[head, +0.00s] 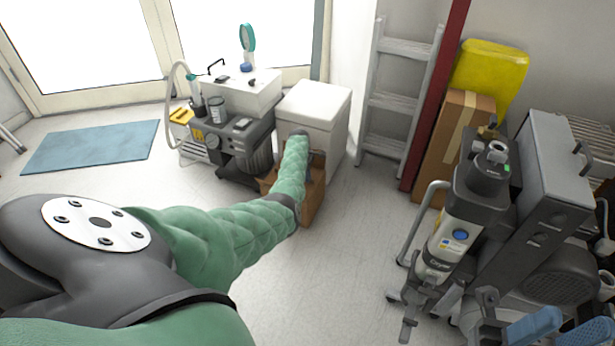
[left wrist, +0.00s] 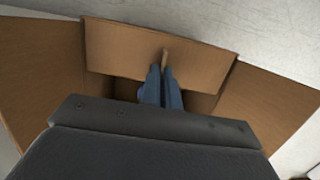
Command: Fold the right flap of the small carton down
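The small brown carton (head: 314,203) stands on the floor in front of a white cabinet, partly hidden by my left arm. In the left wrist view, one flap (left wrist: 110,50) spans the far side, and side flaps spread outward at left (left wrist: 35,75) and right (left wrist: 268,100). My left gripper (left wrist: 162,75) points into the carton's opening, its blue fingers close together near the far flap; I see nothing held between them. Contact cannot be told. The near side is hidden by my wrist. My right gripper (head: 562,328) shows blue fingers spread apart at the bottom right.
The white cabinet (head: 316,105) stands right behind the carton, with a compressor unit (head: 232,135) to its left. A ladder (head: 393,100), a tall carton (head: 455,140) and grey machines (head: 470,200) are at right. The floor in the middle is clear.

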